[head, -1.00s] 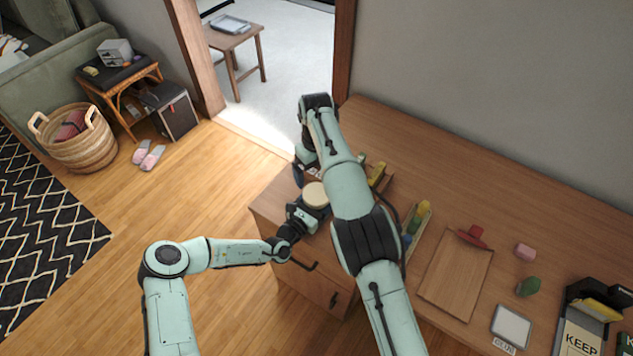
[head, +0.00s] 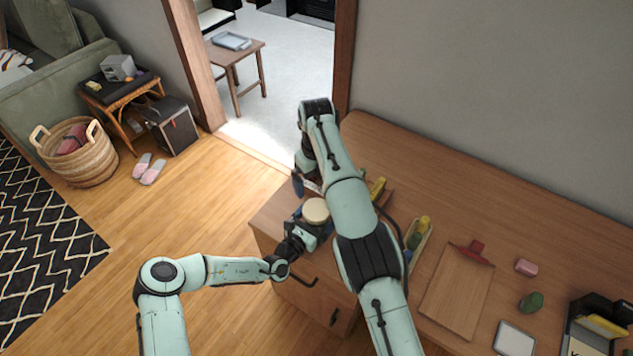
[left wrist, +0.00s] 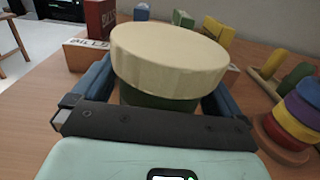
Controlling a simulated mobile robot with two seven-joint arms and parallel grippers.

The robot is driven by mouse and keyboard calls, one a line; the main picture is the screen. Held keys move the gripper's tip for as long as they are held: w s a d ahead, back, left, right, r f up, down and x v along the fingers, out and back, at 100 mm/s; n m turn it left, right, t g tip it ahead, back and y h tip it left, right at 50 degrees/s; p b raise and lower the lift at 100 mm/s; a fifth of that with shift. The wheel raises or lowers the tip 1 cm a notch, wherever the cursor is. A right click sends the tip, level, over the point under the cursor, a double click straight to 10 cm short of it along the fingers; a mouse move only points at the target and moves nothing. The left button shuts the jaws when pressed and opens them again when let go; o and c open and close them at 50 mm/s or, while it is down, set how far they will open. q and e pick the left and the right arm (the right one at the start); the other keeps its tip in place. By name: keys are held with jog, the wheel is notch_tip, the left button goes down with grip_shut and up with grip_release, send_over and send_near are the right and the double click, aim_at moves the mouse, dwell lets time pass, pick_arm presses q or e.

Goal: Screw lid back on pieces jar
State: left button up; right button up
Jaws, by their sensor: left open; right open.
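The pieces jar shows in the left wrist view as a dark green body (left wrist: 158,100) under a wide cream lid (left wrist: 168,58). The lid sits on top of the jar, and I cannot tell whether it is screwed down. In the head view the lid (head: 316,210) is near the desk's left end. My left gripper (head: 312,224) is open, with its blue fingers on either side of the jar (left wrist: 160,98); contact is unclear. My right gripper (head: 300,184) is open just behind the lid, pointing down and partly hidden by its arm.
The wooden desk (head: 400,150) holds a red-clipped clipboard (head: 455,290), a tray of coloured pieces (head: 408,250), and pink (head: 526,267) and green (head: 531,302) blocks. A stacking toy (left wrist: 295,120) stands right of the jar. A red box (left wrist: 100,20) stands behind it.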

pick_arm(q)
jog(key=b+v, duration=0.1)
jog(key=v, duration=1.1)
jog(key=shift+s+a, duration=0.2)
jog(key=shift+s, duration=0.1)
pick_arm(e)
jog(key=shift+s+f, duration=0.2)
jog(key=shift+f, duration=0.35)
jog(key=shift+s+f, duration=0.2)
jog(key=shift+f, duration=0.35)
